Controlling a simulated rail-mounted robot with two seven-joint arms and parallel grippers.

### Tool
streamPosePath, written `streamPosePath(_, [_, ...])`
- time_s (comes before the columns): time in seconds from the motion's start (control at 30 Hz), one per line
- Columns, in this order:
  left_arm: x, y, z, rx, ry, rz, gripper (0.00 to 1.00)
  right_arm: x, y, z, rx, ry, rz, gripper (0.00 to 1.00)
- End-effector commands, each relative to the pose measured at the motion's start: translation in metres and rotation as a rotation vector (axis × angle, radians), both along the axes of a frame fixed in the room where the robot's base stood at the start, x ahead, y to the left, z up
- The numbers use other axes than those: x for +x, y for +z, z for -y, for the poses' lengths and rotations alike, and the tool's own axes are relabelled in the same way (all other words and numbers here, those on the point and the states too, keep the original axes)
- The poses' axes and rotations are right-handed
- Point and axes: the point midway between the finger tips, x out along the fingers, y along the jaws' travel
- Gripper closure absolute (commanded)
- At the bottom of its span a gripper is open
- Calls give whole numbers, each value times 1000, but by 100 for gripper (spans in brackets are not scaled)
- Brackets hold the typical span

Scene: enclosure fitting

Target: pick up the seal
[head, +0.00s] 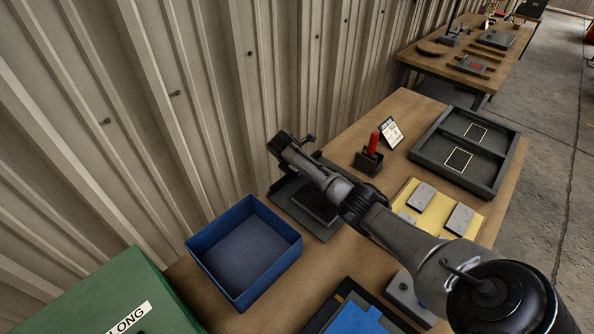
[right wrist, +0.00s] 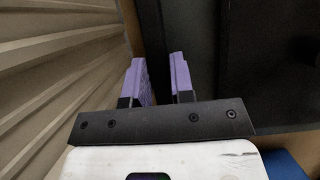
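My right arm reaches in from the lower right of the head view. Its gripper end (head: 290,147) is over the far left edge of the table, near the wall, above a dark tray (head: 318,225). In the right wrist view the two purple fingers of my right gripper (right wrist: 162,62) stand apart with nothing visible between them. A dark panel fills the right side of that view. I cannot pick out the seal with certainty; my right arm covers part of the dark tray and the table. My left gripper is not in view.
A blue open bin (head: 243,250) looks empty. A green box (head: 115,300) stands lower left. A yellow mat (head: 410,190) holds several grey blocks. A red-handled tool (head: 373,145), a small sign (head: 391,133) and a dark two-part tray (head: 430,160) are at the back. The corrugated wall (head: 220,80) is close.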

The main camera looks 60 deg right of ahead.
Motion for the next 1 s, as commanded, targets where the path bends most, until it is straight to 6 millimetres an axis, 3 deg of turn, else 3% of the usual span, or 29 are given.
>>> streamPosePath(0.23, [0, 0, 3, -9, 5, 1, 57, 0, 0, 0, 0, 0, 0, 100])
streamPosePath(0.67, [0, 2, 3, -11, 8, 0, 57, 0, 5, 0, -1, -1, 1, 100])
streamPosePath(0.83, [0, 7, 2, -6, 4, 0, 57, 0, 22, 1, -2, 0, 2, 100])
streamPosePath(0.97, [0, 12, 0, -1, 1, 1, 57, 1, 47, 1, -3, 1, 4, 100])
streamPosePath(1.0, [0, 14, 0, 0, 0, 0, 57, -8, 47, 3, -3, 0, -1, 100])
